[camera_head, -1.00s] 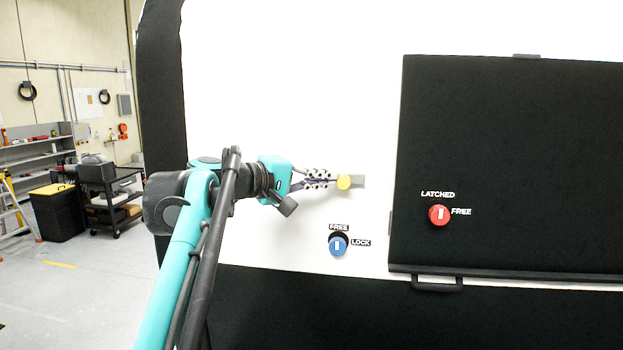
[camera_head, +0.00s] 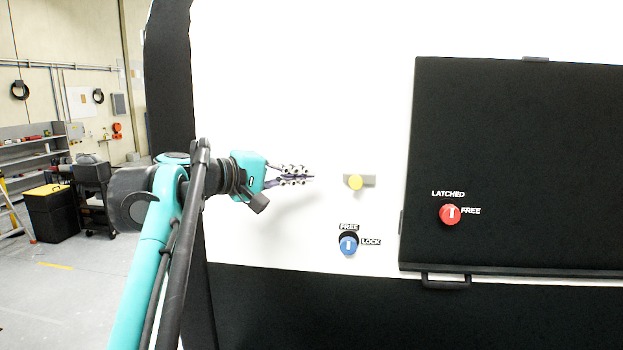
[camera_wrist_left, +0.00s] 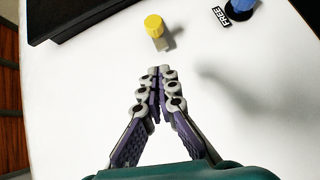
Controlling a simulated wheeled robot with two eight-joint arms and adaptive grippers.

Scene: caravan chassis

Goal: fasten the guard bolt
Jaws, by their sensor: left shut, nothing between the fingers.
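The guard bolt is most likely the yellow round knob (camera_head: 355,182) on a short grey bar (camera_head: 370,180) on the white wall; a bit of the bar shows on both sides of the knob. The knob also shows at the top of the left wrist view (camera_wrist_left: 154,25). My left gripper (camera_head: 312,177) is left of the knob, with a clear gap to it. Its fingers are together and empty, and they point toward the knob in the left wrist view (camera_wrist_left: 155,72). My right gripper is not in view.
A blue knob (camera_head: 348,245) labelled FREE and LOCK sits below the yellow one, its white mark upright toward FREE. A red knob (camera_head: 450,214) on the black panel (camera_head: 530,130) has its mark roughly upright toward LATCHED. A black handle (camera_head: 446,282) is under the panel.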

